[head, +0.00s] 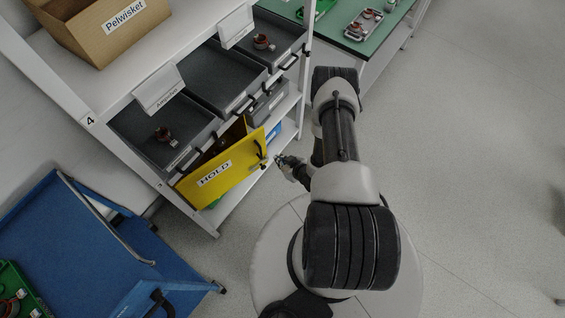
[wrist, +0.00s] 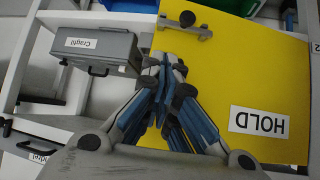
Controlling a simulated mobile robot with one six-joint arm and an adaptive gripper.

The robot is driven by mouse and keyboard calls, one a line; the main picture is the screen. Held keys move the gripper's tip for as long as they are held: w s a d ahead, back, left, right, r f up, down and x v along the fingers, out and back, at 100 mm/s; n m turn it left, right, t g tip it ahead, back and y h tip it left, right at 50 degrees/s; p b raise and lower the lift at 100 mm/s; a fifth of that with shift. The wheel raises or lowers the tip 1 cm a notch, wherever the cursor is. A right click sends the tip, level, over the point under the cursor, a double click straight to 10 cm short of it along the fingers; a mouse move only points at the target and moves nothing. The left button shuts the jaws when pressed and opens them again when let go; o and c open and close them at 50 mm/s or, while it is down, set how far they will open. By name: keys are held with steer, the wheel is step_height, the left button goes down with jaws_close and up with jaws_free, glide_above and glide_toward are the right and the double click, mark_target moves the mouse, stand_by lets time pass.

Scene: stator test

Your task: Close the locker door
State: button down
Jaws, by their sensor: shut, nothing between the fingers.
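The yellow locker door (head: 222,172) with a "HOLD" label stands at an angle out from the shelf unit, partly open, with a dark gap behind it. Its handle (head: 261,156) is near the door's right edge. In the wrist view the door (wrist: 245,65) fills the right half, upside down, with the handle (wrist: 186,25) at the top. My gripper (head: 280,160) is shut and empty beside the handle edge of the door. In the wrist view its fingertips (wrist: 170,62) overlap the door's left edge; I cannot tell whether they touch it.
A grey "Cragfil" bin (wrist: 90,48) is beside the door. A blue cart (head: 75,235) stands at the lower left, and a green-topped table (head: 345,35) at the back.

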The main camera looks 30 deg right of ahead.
steer(key=shift+w+a+f+b, duration=0.15)
steer(key=shift+w+f, duration=0.35)
steer(key=shift+w, duration=0.7)
steer(key=shift+w+a+f+b, duration=0.15)
steer(key=shift+w+f, duration=0.3)
steer(key=shift+w, duration=0.8)
steer(key=shift+w+a+f+b, duration=0.15)
steer(key=shift+w+f, duration=0.35)
steer(key=shift+w, duration=0.7)
steer(key=shift+d, duration=0.1)
